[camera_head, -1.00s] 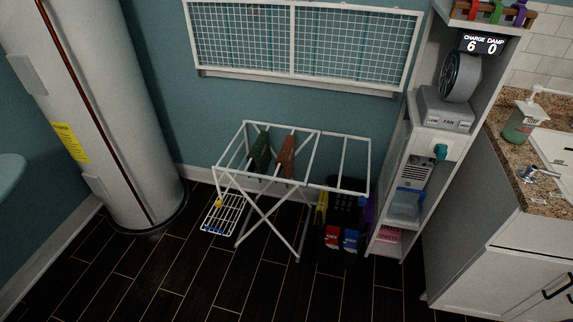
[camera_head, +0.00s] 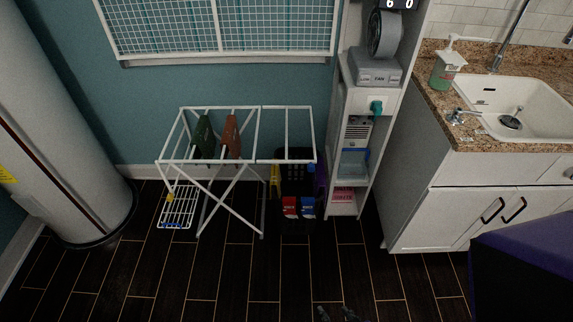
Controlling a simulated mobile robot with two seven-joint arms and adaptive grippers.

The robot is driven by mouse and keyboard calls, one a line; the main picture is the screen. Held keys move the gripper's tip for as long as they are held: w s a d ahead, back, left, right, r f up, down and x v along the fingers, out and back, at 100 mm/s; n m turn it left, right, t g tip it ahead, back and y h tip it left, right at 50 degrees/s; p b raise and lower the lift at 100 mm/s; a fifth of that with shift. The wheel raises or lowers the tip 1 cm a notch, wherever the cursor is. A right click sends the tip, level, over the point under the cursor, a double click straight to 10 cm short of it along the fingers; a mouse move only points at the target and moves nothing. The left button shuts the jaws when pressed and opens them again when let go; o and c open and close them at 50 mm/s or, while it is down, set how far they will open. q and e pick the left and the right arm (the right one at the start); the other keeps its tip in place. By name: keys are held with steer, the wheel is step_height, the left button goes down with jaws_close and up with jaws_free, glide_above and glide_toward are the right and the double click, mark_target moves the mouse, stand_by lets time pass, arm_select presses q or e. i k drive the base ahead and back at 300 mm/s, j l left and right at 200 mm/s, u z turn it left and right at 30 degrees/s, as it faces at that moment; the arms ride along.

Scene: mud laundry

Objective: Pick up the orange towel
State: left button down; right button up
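The orange towel (camera_head: 232,137) looks rust-brown in this light and hangs over the bars of the white folding drying rack (camera_head: 285,108). A dark green towel (camera_head: 204,138) hangs just left of it. Two small dark tips, which look like the spread fingers of my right gripper (camera_head: 336,314), show at the bottom edge, well below and in front of the rack. Nothing shows between them, and the rest of that gripper is cut off. My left gripper is not in view.
Dark floor (camera_head: 190,275) is clear before the rack. A white cylinder (camera_head: 60,130) stands left, a shelf tower (camera_head: 345,130) right, then a sink cabinet (camera_head: 450,200). A dark purple-edged object (camera_head: 525,265) fills the lower right corner.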

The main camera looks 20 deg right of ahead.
mark_target(230, 137)
steer(key=i+j+z, duration=0.15)
steer(key=i+j, duration=0.15)
steer(key=i+j+z, duration=0.1)
steer(key=i+j, duration=0.3)
steer(key=i+j+z, duration=0.15)
steer(key=i+j, duration=0.15)
steer(key=i+j+z, duration=0.15)
steer(key=i+j, duration=0.15)
steer(key=j, duration=0.2)
steer(key=i+j+z, duration=0.1)
steer(key=i+j, duration=0.2)
steer(key=j, duration=0.15)
